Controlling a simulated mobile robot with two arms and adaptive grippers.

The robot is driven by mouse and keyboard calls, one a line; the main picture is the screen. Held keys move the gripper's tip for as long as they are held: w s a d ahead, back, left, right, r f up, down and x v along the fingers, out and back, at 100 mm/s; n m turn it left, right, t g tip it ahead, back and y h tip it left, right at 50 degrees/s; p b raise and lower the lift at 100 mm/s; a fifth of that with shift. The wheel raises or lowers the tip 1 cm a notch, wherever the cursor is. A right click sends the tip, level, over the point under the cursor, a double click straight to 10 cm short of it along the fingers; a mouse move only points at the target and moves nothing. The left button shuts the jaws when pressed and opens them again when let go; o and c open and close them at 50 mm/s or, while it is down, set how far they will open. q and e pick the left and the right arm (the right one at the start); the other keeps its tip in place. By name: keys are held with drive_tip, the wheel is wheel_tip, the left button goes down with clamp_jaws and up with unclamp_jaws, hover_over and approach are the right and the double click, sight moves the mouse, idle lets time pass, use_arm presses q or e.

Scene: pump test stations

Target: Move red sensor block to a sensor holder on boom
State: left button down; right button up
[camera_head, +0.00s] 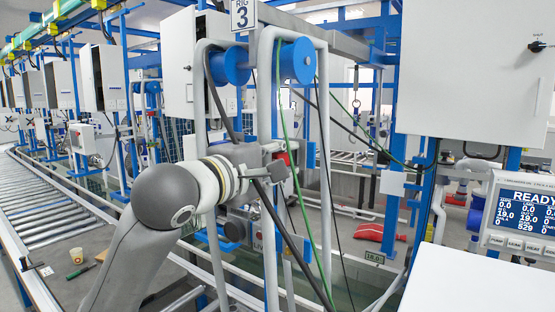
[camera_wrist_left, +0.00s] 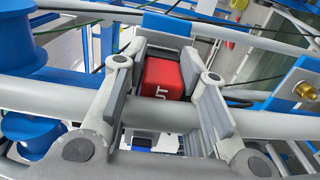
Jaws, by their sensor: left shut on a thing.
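The red sensor block (camera_wrist_left: 163,80) is between the two fingers of my left gripper (camera_wrist_left: 165,95) in the left wrist view, with white letters partly showing. The fingers are shut on its sides. In the head view my left gripper (camera_head: 284,168) is among the grey pipes of the rig, and a small red part of the block (camera_head: 283,157) shows there. A grey boom-like pipe (camera_wrist_left: 270,124) crosses close by the fingers in the left wrist view. I cannot make out a sensor holder for sure. My right gripper is not in view.
Blue rollers (camera_head: 295,61) and hanging green and black cables surround the arm. A grey cabinet (camera_head: 475,70) and a READY display (camera_head: 520,212) stand at right. A red bag (camera_head: 382,232) lies behind.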

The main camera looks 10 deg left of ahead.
use_arm(q)
drive_tip(key=shift+w+d, duration=0.2)
drive_tip(key=shift+w, duration=0.05)
drive_tip(key=c, duration=1.1)
unclamp_jaws()
drive_tip(key=shift+o, duration=0.2)
drive_tip(key=v, duration=1.2)
